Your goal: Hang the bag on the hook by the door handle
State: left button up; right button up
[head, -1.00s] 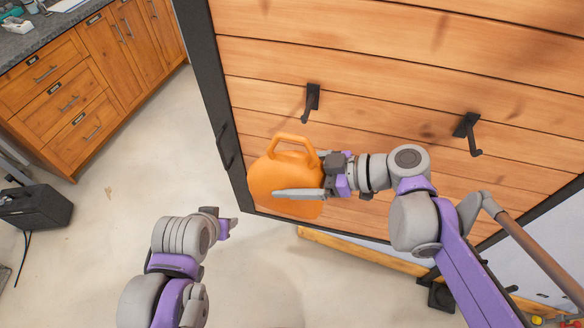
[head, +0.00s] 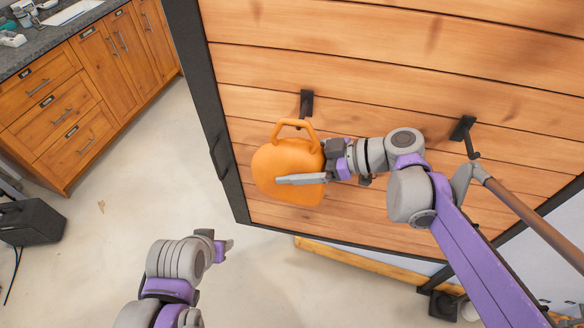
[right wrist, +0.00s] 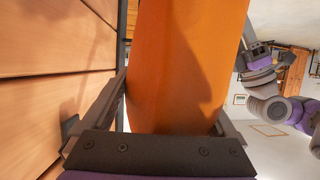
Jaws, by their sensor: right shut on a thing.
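The orange bag (head: 285,172) hangs upright in my right gripper (head: 302,178), its looped handle on top. In the right wrist view the bag (right wrist: 185,65) fills the space between the two fingers. One finger lies across the bag's near face; the other is hidden behind it in the head view. The black hook (head: 306,102) by the door handle is on the wooden door (head: 400,65), just above the bag's loop. The loop overlaps the hook's lower part, and I cannot tell whether they touch. The black door handle (head: 216,160) is left of the bag. My left gripper (head: 224,250) is low, away from the door.
A second black hook (head: 463,132) is on the door to the right, above my right arm. Wooden cabinets (head: 80,90) with a grey counter stand at the upper left. A black box (head: 32,222) is on the floor at the left. Floor between is clear.

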jog(key=shift+w+d+f+b, duration=0.1)
jog(key=shift+w+d+b, duration=0.1)
jog(key=shift+w, duration=0.6)
jog(key=shift+w+d+f+b, duration=0.1)
jog(key=shift+w+b, duration=0.05)
jog(key=shift+w, duration=0.6)
pick_arm(q)
jog(key=shift+s+f+b, duration=0.2)
jog(key=shift+s+f, duration=0.05)
jog(key=shift+f, duration=0.35)
jog(key=shift+s+f+b, duration=0.2)
jog(key=shift+s+f, duration=0.05)
jog(key=shift+f, duration=0.3)
pick_arm(e)
jog(key=shift+w+d+f, duration=0.15)
jog(key=shift+w+f, duration=0.55)
jog(key=shift+f, duration=0.35)
